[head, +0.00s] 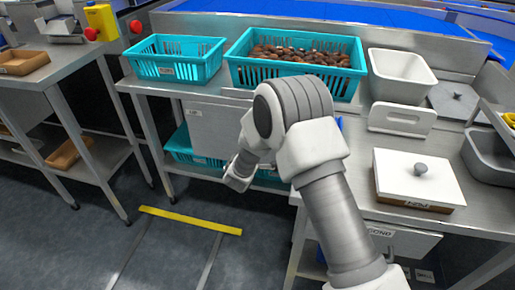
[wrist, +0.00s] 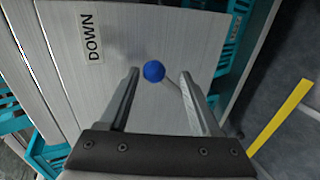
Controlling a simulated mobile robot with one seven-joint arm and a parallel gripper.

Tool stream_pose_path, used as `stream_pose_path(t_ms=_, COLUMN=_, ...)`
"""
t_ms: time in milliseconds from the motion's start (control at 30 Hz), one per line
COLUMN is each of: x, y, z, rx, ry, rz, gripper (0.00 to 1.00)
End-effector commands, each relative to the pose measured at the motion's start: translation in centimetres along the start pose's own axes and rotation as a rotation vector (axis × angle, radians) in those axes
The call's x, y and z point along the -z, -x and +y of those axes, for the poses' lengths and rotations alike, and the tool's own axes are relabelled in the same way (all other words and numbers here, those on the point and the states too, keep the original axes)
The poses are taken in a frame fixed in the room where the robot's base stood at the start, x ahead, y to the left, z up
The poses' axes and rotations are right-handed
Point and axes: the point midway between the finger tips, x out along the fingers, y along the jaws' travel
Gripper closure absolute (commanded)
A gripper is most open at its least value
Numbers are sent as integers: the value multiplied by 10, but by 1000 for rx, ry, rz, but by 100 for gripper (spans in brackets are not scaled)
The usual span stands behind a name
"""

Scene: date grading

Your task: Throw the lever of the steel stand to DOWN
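The steel stand (wrist: 190,28) fills much of the wrist view, with a plain metal face and a white label reading DOWN (wrist: 90,38). Its lever has a round blue knob (wrist: 154,71) on a thin rod. The knob shows between the two fingers of my gripper (wrist: 159,74), which are apart and not closed on it. I cannot tell how deep the knob sits between them. In the head view my gripper (head: 238,178) hangs in front of the bench, by a grey steel panel (head: 218,132); the lever is hidden there.
More teal crates (head: 180,148) sit below. A yellow floor strip (head: 190,220) lies on open floor.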

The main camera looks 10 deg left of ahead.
Motion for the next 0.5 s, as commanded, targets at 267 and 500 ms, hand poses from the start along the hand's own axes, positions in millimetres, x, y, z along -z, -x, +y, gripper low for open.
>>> stream_pose_path(t_ms=267, x=-1, y=16, z=2, rx=0, ry=1, rz=-2, gripper=36)
stream_pose_path(t_ms=500, x=0, y=70, z=4, rx=1, ry=3, rz=0, gripper=36)
